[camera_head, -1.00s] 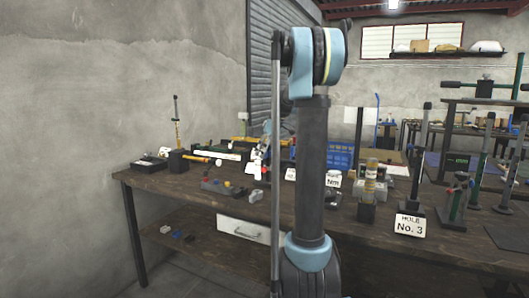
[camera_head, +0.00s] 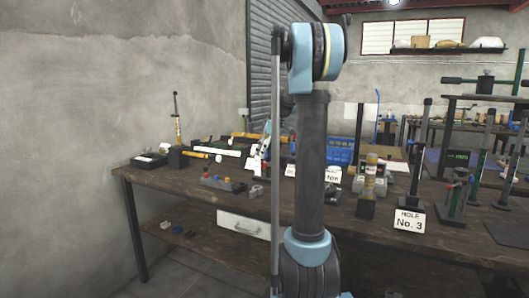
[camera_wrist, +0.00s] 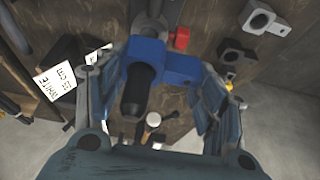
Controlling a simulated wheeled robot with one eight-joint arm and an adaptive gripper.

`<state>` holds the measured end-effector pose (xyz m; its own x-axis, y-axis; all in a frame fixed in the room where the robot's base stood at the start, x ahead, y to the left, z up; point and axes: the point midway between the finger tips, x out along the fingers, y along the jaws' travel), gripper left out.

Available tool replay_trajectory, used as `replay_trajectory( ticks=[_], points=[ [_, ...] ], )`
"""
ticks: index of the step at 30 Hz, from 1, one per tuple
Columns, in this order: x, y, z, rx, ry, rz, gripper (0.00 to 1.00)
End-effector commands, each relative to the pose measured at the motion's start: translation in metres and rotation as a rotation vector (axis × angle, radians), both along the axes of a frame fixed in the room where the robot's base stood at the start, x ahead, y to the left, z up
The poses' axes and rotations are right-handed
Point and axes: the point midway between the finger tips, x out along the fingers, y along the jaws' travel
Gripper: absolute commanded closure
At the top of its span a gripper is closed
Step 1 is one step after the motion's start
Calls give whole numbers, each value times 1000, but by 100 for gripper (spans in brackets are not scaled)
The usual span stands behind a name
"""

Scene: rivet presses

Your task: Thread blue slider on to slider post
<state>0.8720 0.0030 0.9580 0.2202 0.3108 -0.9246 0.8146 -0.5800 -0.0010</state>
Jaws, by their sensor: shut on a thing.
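In the wrist view the blue slider (camera_wrist: 181,69) is between the two fingers of my gripper (camera_wrist: 162,64), which is shut on it. A dark round post (camera_wrist: 138,88) overlaps the left part of the slider and points towards the camera. From this angle I cannot tell for certain whether the post passes through the slider's hole or only stands in front of it. In the head view my gripper (camera_head: 262,155) is small, over the back middle of the workbench, partly beside my arm column. The slider cannot be made out there.
A red piece (camera_wrist: 182,38) lies beside the blue slider. Grey holed blocks (camera_wrist: 266,18) are at upper right in the wrist view, and a white card (camera_wrist: 55,85) is at left. The wooden bench (camera_head: 300,215) carries several fixtures and a hole No. 3 sign (camera_head: 409,221).

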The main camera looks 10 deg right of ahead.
Motion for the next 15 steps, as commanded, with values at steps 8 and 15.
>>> replay_trajectory(
  ticks=[8,15],
  points=[
    [0,0,-6,0,0,0,53],
    [0,0,-11,0,0,0,53]
  ],
)
